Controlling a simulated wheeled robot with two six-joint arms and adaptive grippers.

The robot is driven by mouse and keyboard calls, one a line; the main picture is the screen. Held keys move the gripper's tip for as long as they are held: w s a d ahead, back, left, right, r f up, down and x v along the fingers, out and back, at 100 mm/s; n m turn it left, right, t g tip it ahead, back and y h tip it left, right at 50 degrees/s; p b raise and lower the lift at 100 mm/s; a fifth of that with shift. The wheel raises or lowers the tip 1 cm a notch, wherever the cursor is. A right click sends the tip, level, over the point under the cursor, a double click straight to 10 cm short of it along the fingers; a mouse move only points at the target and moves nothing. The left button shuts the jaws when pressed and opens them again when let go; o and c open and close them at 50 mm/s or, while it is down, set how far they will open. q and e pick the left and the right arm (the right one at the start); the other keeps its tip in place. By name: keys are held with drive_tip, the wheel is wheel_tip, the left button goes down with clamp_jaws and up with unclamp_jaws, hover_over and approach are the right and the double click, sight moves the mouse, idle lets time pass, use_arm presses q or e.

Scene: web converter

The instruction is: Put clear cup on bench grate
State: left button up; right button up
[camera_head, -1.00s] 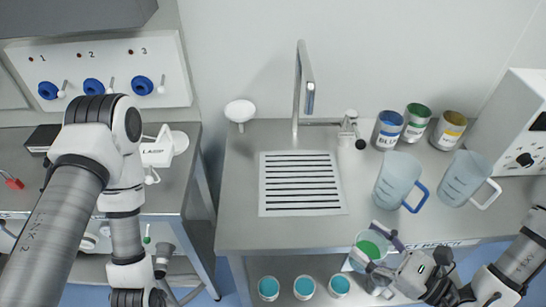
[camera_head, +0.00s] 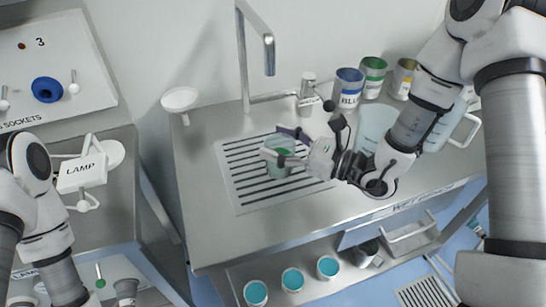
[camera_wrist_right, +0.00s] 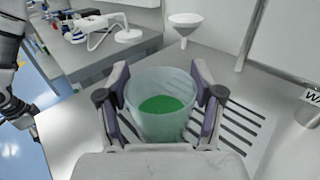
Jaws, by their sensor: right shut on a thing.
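The clear cup (camera_head: 277,160) holds green liquid and is over the bench grate (camera_head: 238,185), a pale plate with dark slots. My right gripper (camera_head: 287,147) is shut on the cup, with one finger on each side. In the right wrist view the cup (camera_wrist_right: 162,105) is upright between the two fingers (camera_wrist_right: 164,100), and the grate's slots (camera_wrist_right: 238,125) show beside it. I cannot tell whether the cup's base touches the grate. My left arm shows at the left edge of the head view, but its gripper is out of view.
A faucet (camera_head: 268,55) and a small labelled bottle (camera_head: 307,95) stand behind the grate. A white funnel (camera_head: 180,99) is at the back left. Paint cans (camera_head: 348,88) and a jug (camera_head: 375,125) are at the right. Several cups (camera_head: 292,279) sit on the lower shelf.

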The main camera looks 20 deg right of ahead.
sight(271, 147)
drive_tip(key=shift+w+r, duration=0.1)
drive_tip(key=shift+w, duration=0.6)
drive_tip(key=shift+w+a+f, duration=0.1)
drive_tip(key=shift+w+f, duration=0.1)
drive_tip(key=shift+f, duration=0.1)
wheel_tip(271, 147, down, 3)
drive_tip(key=shift+r+p, duration=0.15)
drive_tip(key=shift+p, duration=0.35)
drive_tip(key=shift+w+f, duration=0.1)
drive_tip(key=shift+f, duration=0.25)
drive_tip(key=o, duration=1.2)
drive_tip(key=shift+o, duration=0.2)
